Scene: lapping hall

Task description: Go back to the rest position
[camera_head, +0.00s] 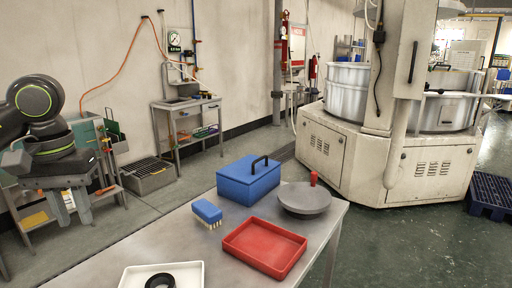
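My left gripper (71,207) is at the left edge of the head view, on a dark arm with green rings. Its two grey fingers point down with a gap between them. It is open, and I see nothing between the fingers. It hangs to the left of the grey table (185,238), clear of the things on it. My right arm and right gripper are not in view.
The table bears a white tray (131,277) with a black ring (160,281), a blue brush (207,211), a blue lidded box (249,184), a red tray (264,247) and a grey disc (304,199). A large machine (375,165) stands behind. A workbench (185,105) stands by the wall.

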